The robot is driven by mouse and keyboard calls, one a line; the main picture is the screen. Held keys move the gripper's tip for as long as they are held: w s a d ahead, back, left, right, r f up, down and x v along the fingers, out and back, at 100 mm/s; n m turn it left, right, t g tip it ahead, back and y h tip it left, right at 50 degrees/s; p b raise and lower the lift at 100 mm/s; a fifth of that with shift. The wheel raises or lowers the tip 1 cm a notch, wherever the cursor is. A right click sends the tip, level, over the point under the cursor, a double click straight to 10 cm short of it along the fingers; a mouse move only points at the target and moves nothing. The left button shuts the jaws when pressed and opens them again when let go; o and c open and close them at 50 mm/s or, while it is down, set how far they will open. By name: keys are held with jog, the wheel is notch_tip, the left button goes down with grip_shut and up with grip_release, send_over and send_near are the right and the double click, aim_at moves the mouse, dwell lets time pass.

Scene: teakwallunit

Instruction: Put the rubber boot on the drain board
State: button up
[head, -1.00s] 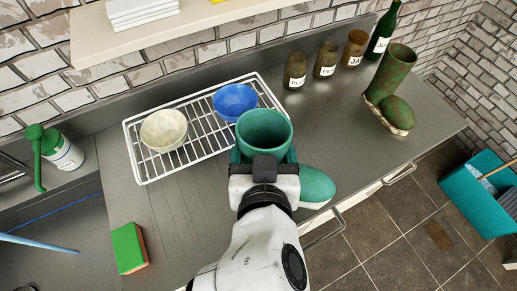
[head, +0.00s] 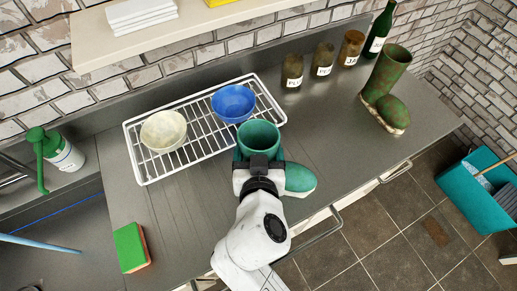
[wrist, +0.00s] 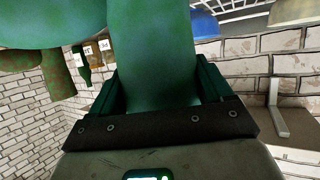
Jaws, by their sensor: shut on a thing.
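The teal-green rubber boot (head: 259,137) is upright at the front of the counter, just right of the wire rack, with its toe pointing right. My gripper (head: 260,166) is shut on its shaft from the near side. In the wrist view the boot shaft (wrist: 165,50) fills the space between the jaws (wrist: 160,100). I cannot tell whether the sole touches the counter. The grooved drain board (head: 172,205) lies left of the boot, in front of the rack, and its grooved part is bare.
The white wire rack (head: 150,179) holds a cream bowl (head: 164,131) and a blue bowl (head: 234,103). A green sponge (head: 130,248) lies at the front left. A mottled green boot (head: 388,88), jars (head: 322,60) and a bottle (head: 380,32) stand at the right.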

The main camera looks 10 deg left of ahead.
jog(key=shift+f, duration=0.15)
jog(key=o, duration=1.6)
jog(key=shift+r, duration=0.2)
jog(key=b+v, duration=0.2)
jog(key=v, duration=1)
